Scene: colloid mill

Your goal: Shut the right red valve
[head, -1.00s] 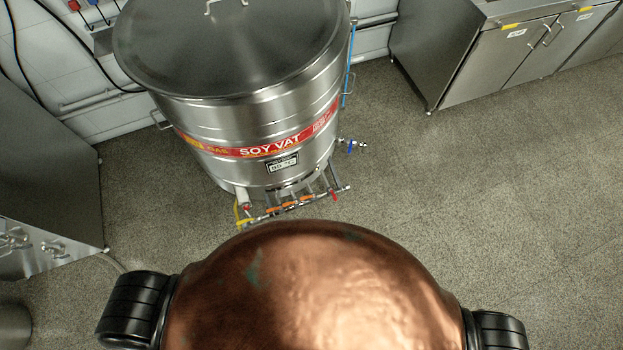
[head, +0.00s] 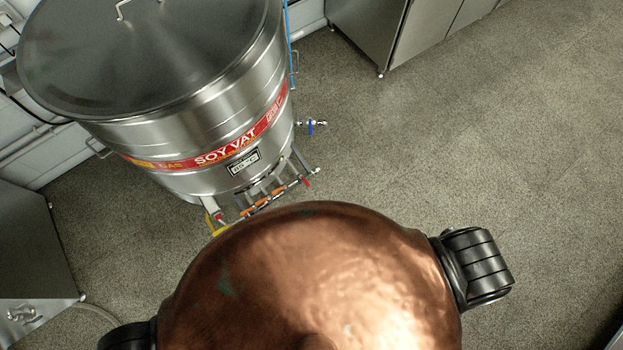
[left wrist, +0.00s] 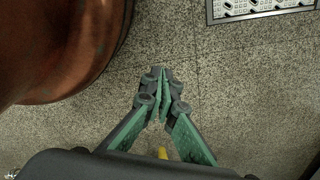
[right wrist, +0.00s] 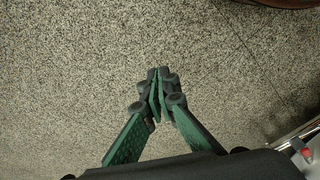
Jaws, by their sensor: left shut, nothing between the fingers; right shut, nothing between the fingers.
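The right red valve (head: 307,182) is a small red handle near the right end of the pipe row under the soy vat, in the head view. Another red handle (head: 217,217) sits at the row's left end, beside yellow pipework. Whether the valves are open is too small to tell. My left gripper (left wrist: 161,72) is shut and empty over the floor in the left wrist view. My right gripper (right wrist: 157,72) is shut and empty over the floor in its wrist view. A small red part (right wrist: 307,153) on metal pipework shows at that view's lower right. Neither gripper shows in the head view.
The soy vat (head: 215,125) stands at the upper left. Orange handles (head: 250,211) lie along the pipe row, and a blue valve (head: 310,127) projects right. Steel cabinets (head: 425,35) stand at the back. The floor to the right is clear. A floor grate (left wrist: 250,8) shows in the left wrist view.

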